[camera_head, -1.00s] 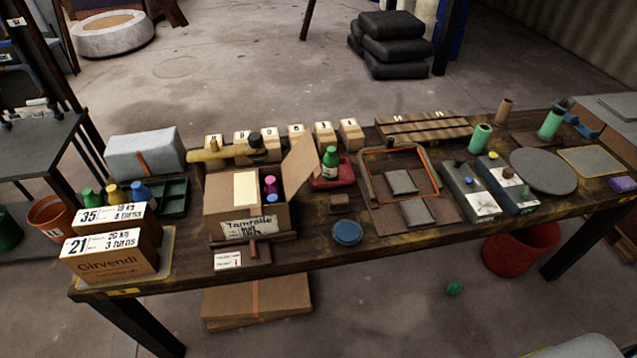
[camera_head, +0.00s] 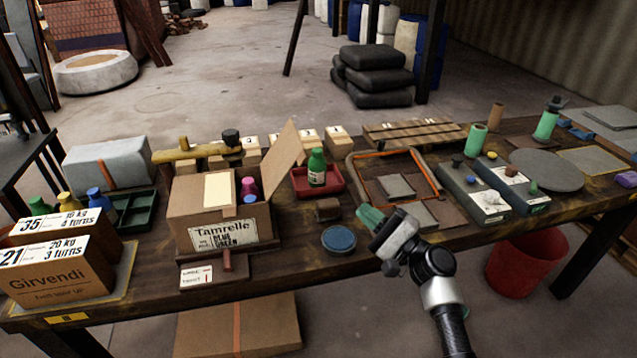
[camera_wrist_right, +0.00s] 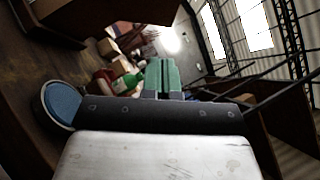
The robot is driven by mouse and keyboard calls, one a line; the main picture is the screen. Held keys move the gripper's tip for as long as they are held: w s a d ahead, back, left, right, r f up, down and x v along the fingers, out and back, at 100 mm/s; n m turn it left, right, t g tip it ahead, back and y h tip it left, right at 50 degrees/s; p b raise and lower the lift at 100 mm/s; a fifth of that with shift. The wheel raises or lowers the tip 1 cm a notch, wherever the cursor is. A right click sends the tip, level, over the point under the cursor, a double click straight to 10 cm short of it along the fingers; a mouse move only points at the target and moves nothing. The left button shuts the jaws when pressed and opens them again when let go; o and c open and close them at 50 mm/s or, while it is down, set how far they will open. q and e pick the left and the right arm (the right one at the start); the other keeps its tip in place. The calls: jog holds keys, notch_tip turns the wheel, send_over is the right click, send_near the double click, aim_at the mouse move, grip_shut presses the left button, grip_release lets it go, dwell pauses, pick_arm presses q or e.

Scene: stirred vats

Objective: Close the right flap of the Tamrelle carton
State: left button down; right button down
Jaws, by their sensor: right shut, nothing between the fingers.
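The Tamrelle carton (camera_head: 183,238) stands on the table left of centre, its labelled front facing me. Its right flap (camera_head: 283,150) stands up, tilted outward to the right. A pale panel (camera_head: 219,190) lies at the left of its top. Pink and purple bottles (camera_head: 249,190) show in the open right part. My right gripper (camera_head: 369,217) is shut and empty, its green fingers right of the carton and clear of the flap. The fingers also show in the right wrist view (camera_wrist_right: 162,76). My left gripper is in neither view.
A green bottle (camera_head: 317,168) stands in a red tray (camera_head: 328,189) just right of the flap. A blue round lid (camera_head: 339,239) and a small brown block (camera_head: 327,210) lie between carton and gripper. Girvendi boxes (camera_head: 70,270) stand at the left.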

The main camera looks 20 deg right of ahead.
aim_at(305, 157)
jog(key=shift+y, duration=0.5)
jog(key=w+a+r+p, duration=0.2)
jog(key=w+a+r, duration=0.1)
jog(key=r, duration=0.1)
jog(key=w+a+r+p, duration=0.2)
jog(key=w+a+r, duration=0.1)
jog(key=w+a, duration=0.1)
jog(key=shift+a+r, duration=0.1)
jog(key=shift+r, duration=0.3)
jog(key=shift+a+r+p, duration=0.25)
jog(key=shift+a+p, duration=0.05)
jog(key=shift+a, duration=0.35)
jog(key=shift+w+r, duration=0.1)
jog(key=shift+w, duration=0.05)
